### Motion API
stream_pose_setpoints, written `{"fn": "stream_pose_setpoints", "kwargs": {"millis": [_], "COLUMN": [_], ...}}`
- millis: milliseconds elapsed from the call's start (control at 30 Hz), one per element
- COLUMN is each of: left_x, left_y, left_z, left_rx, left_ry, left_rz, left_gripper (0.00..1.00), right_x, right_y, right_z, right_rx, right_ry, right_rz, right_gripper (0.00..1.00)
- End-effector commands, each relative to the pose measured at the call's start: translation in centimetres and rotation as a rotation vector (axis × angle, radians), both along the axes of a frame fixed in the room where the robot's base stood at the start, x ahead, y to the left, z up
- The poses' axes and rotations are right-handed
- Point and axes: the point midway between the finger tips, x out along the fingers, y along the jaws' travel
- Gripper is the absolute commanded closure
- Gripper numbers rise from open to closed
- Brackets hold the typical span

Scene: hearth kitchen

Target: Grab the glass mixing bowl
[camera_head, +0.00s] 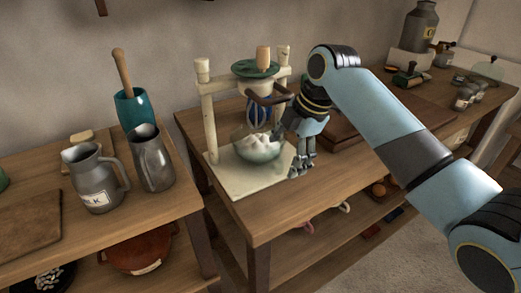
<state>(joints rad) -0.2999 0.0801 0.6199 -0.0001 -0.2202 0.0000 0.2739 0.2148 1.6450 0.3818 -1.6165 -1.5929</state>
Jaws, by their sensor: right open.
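The glass mixing bowl (258,151) is clear and rounded, with a white, lumpy content in it. It sits on the pale base of a wooden-posted stand (207,105), below a green-topped part (254,69) with a blue whisk-like piece (259,110). My right gripper (302,167) is at the bowl's right side, fingers pointing down and open. The fingers are very close to the bowl's right edge; I cannot tell if they touch it. My left gripper is not in view.
A milk jug (97,184), a metal pitcher (152,160) and a teal crock (135,109) stand on the left table. A dark board (347,128) lies behind my right gripper. Small jars (465,95) stand at the far right. The table front before the stand is clear.

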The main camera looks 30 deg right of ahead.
Motion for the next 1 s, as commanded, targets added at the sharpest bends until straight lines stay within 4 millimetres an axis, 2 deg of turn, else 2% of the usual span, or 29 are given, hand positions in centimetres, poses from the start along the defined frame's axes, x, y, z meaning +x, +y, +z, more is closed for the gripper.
{"fn": "stream_pose_setpoints", "kwargs": {"millis": [167, 500, 767, 1000], "left_x": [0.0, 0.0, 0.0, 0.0], "left_y": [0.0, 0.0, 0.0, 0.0], "left_z": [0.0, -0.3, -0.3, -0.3], "left_rx": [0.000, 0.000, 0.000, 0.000], "left_ry": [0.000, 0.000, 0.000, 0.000], "left_rz": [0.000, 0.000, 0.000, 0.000], "left_gripper": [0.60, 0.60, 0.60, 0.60], "right_x": [1.0, 2.2, 2.3, 2.3], "right_y": [0.6, 1.4, 1.4, 1.4], "right_z": [-0.2, -4.4, -4.8, -4.8], "right_rx": [0.000, -0.001, -0.001, -0.001], "right_ry": [0.002, 0.001, 0.001, 0.001], "right_rz": [0.000, 0.000, 0.000, 0.000], "right_gripper": [0.19, 0.19, 0.19, 0.49]}}
